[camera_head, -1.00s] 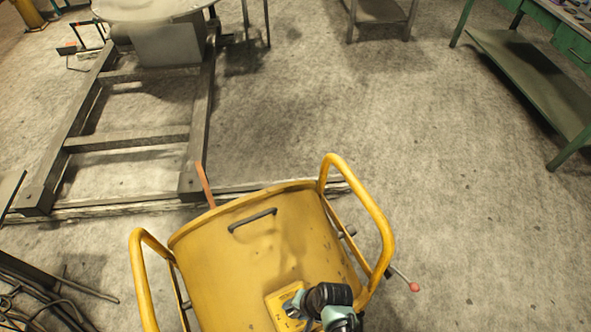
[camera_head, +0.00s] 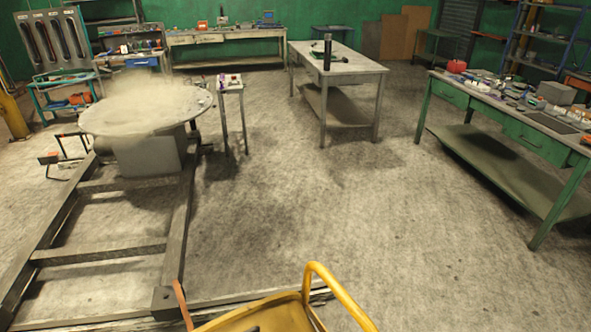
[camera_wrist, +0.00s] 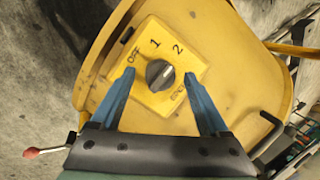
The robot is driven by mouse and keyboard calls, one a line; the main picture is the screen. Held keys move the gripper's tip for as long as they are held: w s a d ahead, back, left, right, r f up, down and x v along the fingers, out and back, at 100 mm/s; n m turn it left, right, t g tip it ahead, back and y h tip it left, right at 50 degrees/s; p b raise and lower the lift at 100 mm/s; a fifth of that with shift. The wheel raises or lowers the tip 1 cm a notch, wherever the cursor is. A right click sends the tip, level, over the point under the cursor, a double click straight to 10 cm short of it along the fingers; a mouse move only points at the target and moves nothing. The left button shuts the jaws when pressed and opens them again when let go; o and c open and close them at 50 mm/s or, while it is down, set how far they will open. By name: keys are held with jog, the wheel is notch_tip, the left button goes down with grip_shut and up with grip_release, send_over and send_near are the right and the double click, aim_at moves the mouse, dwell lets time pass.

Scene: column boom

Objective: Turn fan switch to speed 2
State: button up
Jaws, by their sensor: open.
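The fan switch is a round dark grey knob (camera_wrist: 160,75) on a square yellow plate (camera_wrist: 152,104) in the wrist view. The plate carries the marks OFF, 1 and 2, and a fourth mark at the lower right that is hard to read. The knob's ridge seems to slant toward the upper right; I cannot tell its exact setting. My gripper (camera_wrist: 160,74) is open, its two blue fingers on either side of the knob. I cannot tell whether they touch it. The head view does not show the switch or gripper.
A round platform (camera_head: 196,122) with a hazy pale top stands on a metal frame (camera_head: 100,251) at left. Workbenches stand behind and right; open floor lies between.

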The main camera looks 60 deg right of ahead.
jog(key=v, duration=1.2)
jog(key=shift+r+p, duration=0.2)
jog(key=shift+p, duration=0.1)
jog(key=shift+s+d, duration=0.1)
